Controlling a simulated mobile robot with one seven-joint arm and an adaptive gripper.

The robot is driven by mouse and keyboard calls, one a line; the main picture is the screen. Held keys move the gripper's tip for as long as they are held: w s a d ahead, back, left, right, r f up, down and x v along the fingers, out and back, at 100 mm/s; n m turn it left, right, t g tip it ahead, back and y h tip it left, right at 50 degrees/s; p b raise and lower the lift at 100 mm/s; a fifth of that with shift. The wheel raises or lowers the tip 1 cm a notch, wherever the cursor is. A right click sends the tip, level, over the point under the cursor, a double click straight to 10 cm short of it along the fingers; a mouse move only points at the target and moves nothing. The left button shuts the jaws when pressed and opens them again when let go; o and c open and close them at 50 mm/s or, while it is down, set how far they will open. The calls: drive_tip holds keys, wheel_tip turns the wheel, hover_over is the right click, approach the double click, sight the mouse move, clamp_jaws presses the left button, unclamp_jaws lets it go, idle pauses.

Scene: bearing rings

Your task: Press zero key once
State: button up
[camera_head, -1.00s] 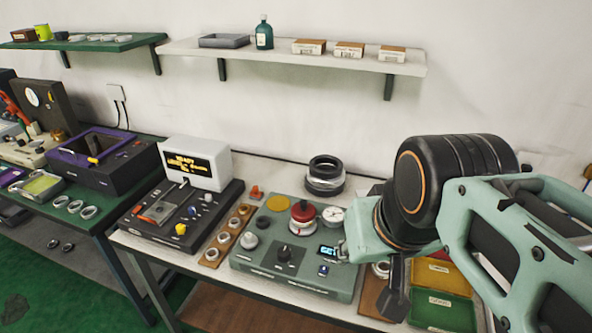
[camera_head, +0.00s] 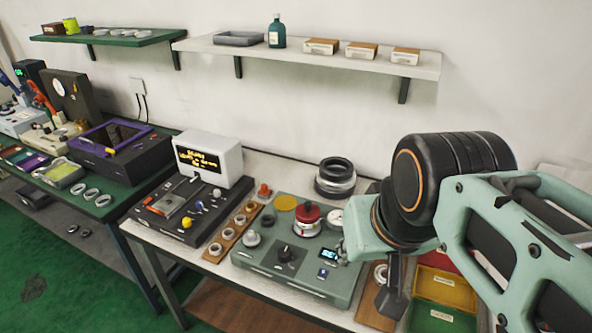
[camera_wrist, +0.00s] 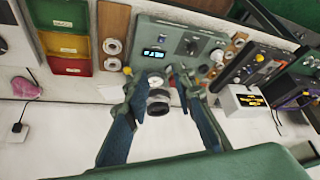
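A grey-green tester (camera_head: 292,268) stands on the bench. It carries a small lit display (camera_head: 329,254), a black knob (camera_head: 285,254), a red-topped part (camera_head: 308,214) and a round dial gauge (camera_head: 335,217). A small blue key (camera_head: 323,273) sits just below the display; its label is too small to read. The display also shows in the wrist view (camera_wrist: 153,53). My gripper (camera_head: 394,290) hangs to the right of the tester, apart from it. In the wrist view my gripper (camera_wrist: 155,72) has its two fingers spread, with nothing held between them.
Left of the tester is a wooden strip with rings (camera_head: 231,235), then a black unit with a white screen box (camera_head: 207,158). Yellow (camera_head: 446,288) and green bins stand at the right. A black-and-silver ring stack (camera_head: 335,177) is behind the tester. A shelf (camera_head: 300,55) hangs above.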

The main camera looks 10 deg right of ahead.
clamp_jaws()
idle(1.1)
